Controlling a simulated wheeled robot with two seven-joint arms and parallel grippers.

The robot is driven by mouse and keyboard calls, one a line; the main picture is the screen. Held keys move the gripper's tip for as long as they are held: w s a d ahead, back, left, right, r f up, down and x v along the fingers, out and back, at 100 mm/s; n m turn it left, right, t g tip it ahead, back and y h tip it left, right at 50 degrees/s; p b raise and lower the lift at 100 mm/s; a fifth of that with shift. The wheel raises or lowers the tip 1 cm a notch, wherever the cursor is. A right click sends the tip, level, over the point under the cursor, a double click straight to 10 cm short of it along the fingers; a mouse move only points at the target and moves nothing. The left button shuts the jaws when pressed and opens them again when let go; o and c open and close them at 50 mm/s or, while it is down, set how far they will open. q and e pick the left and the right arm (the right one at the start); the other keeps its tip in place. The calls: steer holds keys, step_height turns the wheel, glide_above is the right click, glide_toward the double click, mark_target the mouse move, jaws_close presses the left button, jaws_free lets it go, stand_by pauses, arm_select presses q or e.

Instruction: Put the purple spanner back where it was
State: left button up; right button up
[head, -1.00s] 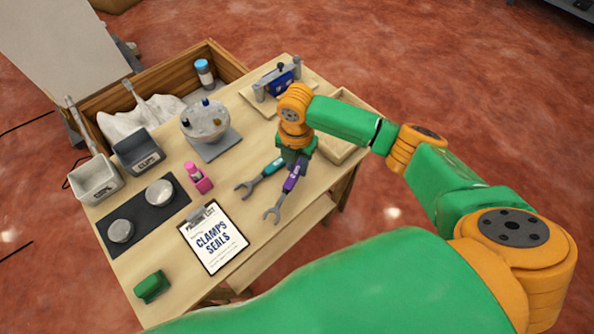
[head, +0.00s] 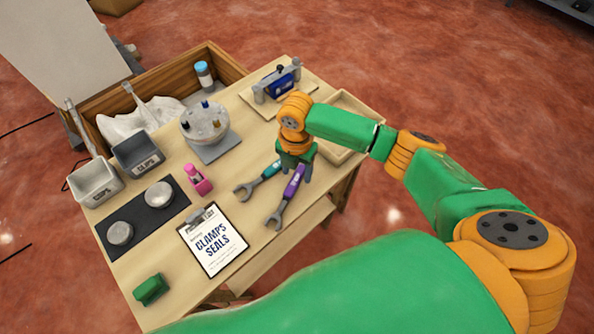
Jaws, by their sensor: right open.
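The purple spanner (head: 289,194) lies at the right front part of the table, its grey open jaw toward the front edge and its other end at my right gripper. My right gripper (head: 299,168) points down over that end and is open. The fingertips are partly hidden by the wrist, so I cannot tell whether they touch the spanner. A teal spanner (head: 262,178) lies just left of the purple one, its far end close to the gripper. My left gripper is not in view.
A shallow wooden tray (head: 349,104) is behind my right forearm. A clipboard (head: 213,240) lies left of the spanners, with a pink item (head: 198,181) beyond it. A blue device (head: 279,83) stands at the back. A green block (head: 151,289) is at the front left.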

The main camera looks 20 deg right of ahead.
step_height(320, 180, up, 11)
steer(key=shift+p, duration=0.35)
